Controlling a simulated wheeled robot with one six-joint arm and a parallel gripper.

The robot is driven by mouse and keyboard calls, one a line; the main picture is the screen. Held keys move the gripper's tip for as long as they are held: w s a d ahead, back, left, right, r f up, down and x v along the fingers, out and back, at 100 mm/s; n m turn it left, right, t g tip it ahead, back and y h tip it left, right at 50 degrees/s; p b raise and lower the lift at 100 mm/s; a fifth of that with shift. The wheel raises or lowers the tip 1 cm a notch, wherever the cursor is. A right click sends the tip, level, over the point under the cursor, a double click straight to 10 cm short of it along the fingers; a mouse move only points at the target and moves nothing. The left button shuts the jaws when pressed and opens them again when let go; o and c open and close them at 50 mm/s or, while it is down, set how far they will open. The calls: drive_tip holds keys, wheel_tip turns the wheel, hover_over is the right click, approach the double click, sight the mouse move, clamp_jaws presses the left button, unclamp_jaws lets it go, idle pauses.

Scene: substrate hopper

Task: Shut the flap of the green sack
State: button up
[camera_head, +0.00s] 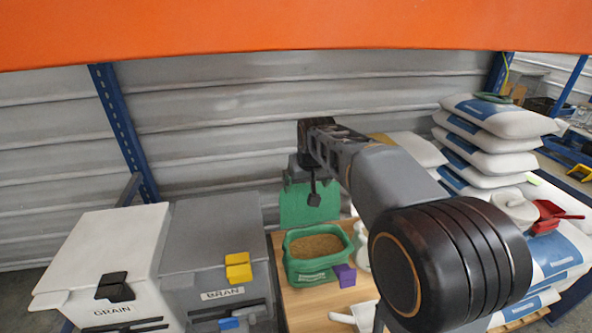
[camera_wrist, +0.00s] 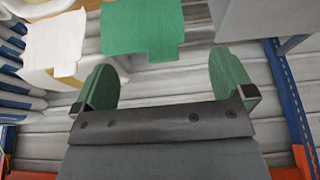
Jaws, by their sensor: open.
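The green sack (camera_head: 292,267) stands open on the wooden table, with brown grainy material (camera_head: 316,246) showing inside. Its green flap (camera_head: 296,211) stands upright at the back of the opening. The flap also shows at the top of the wrist view (camera_wrist: 143,24). A purple block (camera_head: 345,275) sits at the sack's front right corner. My gripper (camera_wrist: 166,84) is open, its two green-padded fingers wide apart with nothing between them. In the head view, the gripper's dark end overlaps the flap; whether they touch cannot be told.
A white GRAIN bin (camera_head: 105,250) and a grey BRAN bin (camera_head: 213,240) stand left of the table (camera_head: 308,308). White sacks (camera_head: 490,150) are stacked at the right, near a red scoop (camera_head: 549,215). A corrugated wall (camera_head: 220,125) is behind. My arm hides part of the table.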

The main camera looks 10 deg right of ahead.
drive_tip(key=w+d+r+p, duration=0.1)
drive_tip(key=w+p, duration=0.1)
drive_tip(key=w, duration=1)
drive_tip(key=p+x, duration=0.1)
drive_tip(key=x, duration=0.3)
drive_tip(key=p+x, duration=0.1)
drive_tip(key=x, duration=0.4)
drive_tip(key=w+p+x, duration=0.1)
drive_tip(key=x, duration=0.4)
drive_tip(key=shift+w+d+r, duration=0.1)
drive_tip(key=shift+r, duration=0.1)
drive_tip(key=c, duration=1.1)
